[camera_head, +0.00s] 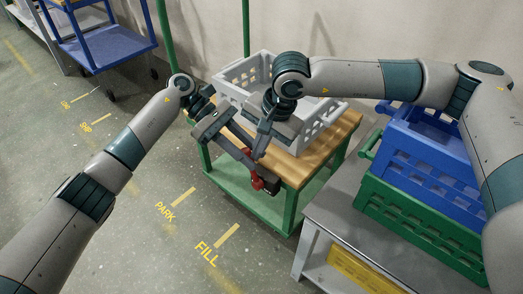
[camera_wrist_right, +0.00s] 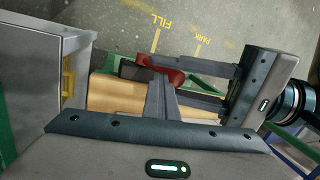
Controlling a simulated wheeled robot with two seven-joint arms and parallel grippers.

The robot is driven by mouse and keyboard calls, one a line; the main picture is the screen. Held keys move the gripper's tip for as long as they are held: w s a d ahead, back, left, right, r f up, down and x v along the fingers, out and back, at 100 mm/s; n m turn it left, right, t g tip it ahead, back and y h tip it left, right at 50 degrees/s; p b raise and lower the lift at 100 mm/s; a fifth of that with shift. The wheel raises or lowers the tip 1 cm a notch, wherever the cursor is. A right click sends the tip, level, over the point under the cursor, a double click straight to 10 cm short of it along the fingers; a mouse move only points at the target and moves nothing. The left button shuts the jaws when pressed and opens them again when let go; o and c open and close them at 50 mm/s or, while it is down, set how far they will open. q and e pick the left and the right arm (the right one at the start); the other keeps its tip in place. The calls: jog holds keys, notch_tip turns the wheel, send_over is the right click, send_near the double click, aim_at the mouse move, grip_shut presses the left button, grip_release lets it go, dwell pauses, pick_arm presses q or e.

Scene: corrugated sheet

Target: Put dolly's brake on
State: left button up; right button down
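The dolly (camera_head: 287,164) has a wooden top on a green frame. At its near corner is a red part with a dark block, apparently the brake lever (camera_head: 254,181); the red part also shows in the right wrist view (camera_wrist_right: 172,63). My right gripper (camera_head: 259,150) points down above the dolly's near edge; its fingers look together and empty, with the tips close to the red part. My left gripper (camera_head: 240,148) comes in from the left, fingers apart, near the same red part. I cannot tell whether either gripper touches it. The grippers partly hide the lever.
A grey crate (camera_head: 243,76) stands on the dolly. Blue (camera_head: 420,146) and green (camera_head: 420,222) crates are stacked on a grey bench (camera_head: 330,214) at right. A blue cart (camera_head: 110,47) stands at back left. The floor marked PARK and FILL is clear.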

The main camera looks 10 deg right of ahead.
pick_arm(q)
jog(key=shift+o, duration=0.7)
pick_arm(e)
jog(key=shift+s+a, duration=0.1)
jog(key=shift+a, duration=0.05)
pick_arm(q)
jog(key=shift+w+a, duration=0.15)
jog(key=v, duration=1.1)
jog(key=shift+w+a+r, duration=0.15)
jog(key=shift+a+r, duration=0.05)
jog(key=shift+r, duration=0.05)
